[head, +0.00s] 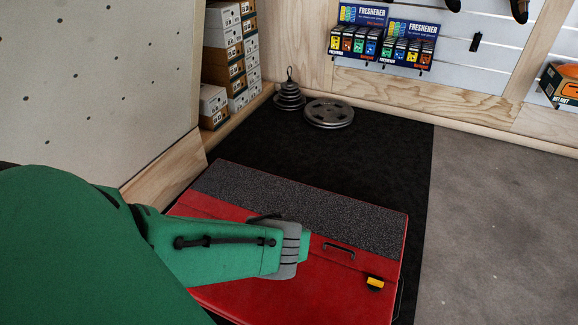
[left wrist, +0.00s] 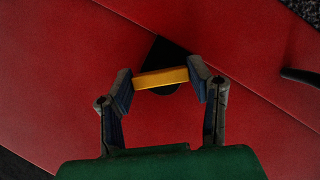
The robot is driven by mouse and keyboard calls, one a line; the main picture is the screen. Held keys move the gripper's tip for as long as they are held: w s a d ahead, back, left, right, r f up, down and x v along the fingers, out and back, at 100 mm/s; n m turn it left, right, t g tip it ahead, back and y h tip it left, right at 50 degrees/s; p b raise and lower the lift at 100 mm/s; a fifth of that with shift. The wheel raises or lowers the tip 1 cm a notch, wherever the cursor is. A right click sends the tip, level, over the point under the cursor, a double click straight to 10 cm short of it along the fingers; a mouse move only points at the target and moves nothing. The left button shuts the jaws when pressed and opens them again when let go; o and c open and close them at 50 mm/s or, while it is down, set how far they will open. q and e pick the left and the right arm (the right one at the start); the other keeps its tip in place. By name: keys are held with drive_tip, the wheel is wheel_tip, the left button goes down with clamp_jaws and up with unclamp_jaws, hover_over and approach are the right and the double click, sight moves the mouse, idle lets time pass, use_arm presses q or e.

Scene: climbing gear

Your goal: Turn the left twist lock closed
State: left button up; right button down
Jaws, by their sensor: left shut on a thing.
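The red case (head: 270,295) with a dark speckled top panel lies on the black mat. In the left wrist view, the left twist lock (left wrist: 160,77) is a yellow bar on a dark base, sitting at the diagonal seam of the red surface (left wrist: 60,90). My left gripper (left wrist: 158,82) has one finger at each end of the yellow bar and is shut on it. In the head view, my left gripper (head: 290,245) and arm hide this lock. The other twist lock (head: 375,283), yellow on black, shows at the right of the case. My right gripper is out of view.
A dark handle (head: 339,250) lies between the locks; part of it shows in the left wrist view (left wrist: 300,76). Weight plates (head: 329,113) and stacked boxes (head: 222,50) stand behind. The grey floor (head: 500,220) at right is clear.

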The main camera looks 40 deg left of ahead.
use_arm(q)
drive_tip(key=m+p, duration=0.1)
drive_tip(key=m, duration=0.1)
drive_tip(key=m+t+h+p, duration=0.1)
drive_tip(key=m, duration=0.1)
drive_tip(key=shift+r+m+h+p, duration=0.1)
drive_tip(key=shift+m+h+p, duration=0.2)
drive_tip(key=shift+p, duration=0.1)
drive_tip(key=shift+m+t+h+p, duration=0.4)
drive_tip(key=shift+m+h+p, duration=0.1)
drive_tip(key=shift+m, duration=1.1)
drive_tip(key=shift+s, duration=0.1)
drive_tip(key=o, duration=1.2)
drive_tip(key=shift+c, duration=0.2)
